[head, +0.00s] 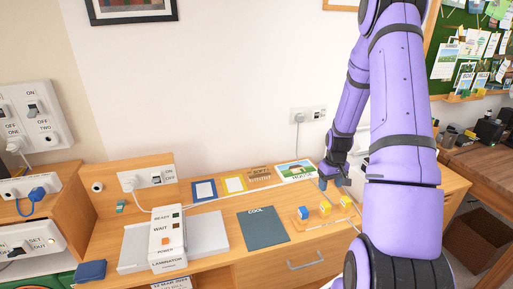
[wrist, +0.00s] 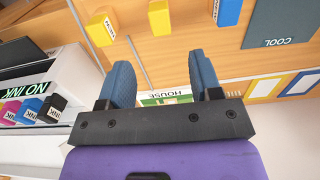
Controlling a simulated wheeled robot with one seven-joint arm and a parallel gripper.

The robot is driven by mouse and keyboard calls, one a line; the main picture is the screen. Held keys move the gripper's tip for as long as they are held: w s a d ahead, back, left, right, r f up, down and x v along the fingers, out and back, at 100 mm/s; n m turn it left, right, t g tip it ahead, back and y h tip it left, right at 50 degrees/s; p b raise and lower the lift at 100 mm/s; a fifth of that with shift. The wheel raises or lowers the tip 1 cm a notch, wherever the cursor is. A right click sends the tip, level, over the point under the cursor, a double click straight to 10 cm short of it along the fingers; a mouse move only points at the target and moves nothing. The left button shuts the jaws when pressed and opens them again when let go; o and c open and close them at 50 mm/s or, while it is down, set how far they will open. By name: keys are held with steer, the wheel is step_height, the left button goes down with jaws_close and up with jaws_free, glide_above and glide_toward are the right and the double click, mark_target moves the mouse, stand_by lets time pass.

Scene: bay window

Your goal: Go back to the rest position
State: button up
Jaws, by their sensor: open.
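My gripper (wrist: 163,84) is open and empty, its two blue fingers apart in the wrist view. In the head view my gripper (head: 333,180) hangs at the right end of the wooden desk (head: 255,262), next to the house picture card (head: 297,171). The house card (wrist: 165,97) shows partly between the fingers in the wrist view. A blue block (head: 303,212) and two yellow blocks (head: 324,207) stand on the desk just below and left of my gripper. The wrist view shows the blue block (wrist: 229,12) and yellow blocks (wrist: 159,17) apart from the fingers.
A laminator (head: 168,243) stands on the desk's left part. A dark folder marked COOL (head: 263,228) lies mid-desk. Blue and yellow frames (head: 204,190) lie behind it. A printer marked NO INK with ink cartridges (wrist: 28,108) shows at left in the wrist view.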

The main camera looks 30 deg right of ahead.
steer(key=shift+r, duration=0.1)
steer(key=a+r+t, duration=0.1)
steer(key=a+r, duration=0.4)
steer(key=r, duration=0.3)
steer(key=a+r+n+h, duration=0.1)
steer(key=a+r, duration=0.5)
steer(key=r, duration=0.2)
steer(key=a+r+t, duration=0.1)
steer(key=a+r, duration=0.4)
steer(key=r, duration=0.4)
steer(key=s+a+r+t, duration=0.1)
steer(key=s+a+r, duration=0.5)
steer(key=s, duration=0.3)
steer(key=s+a+r+n+t+y, duration=0.1)
steer(key=s+a+r+t, duration=0.1)
steer(key=s+a+r, duration=0.4)
steer(key=s+a, duration=0.3)
steer(key=shift+s+r+n, duration=0.3)
steer(key=shift+s, duration=0.05)
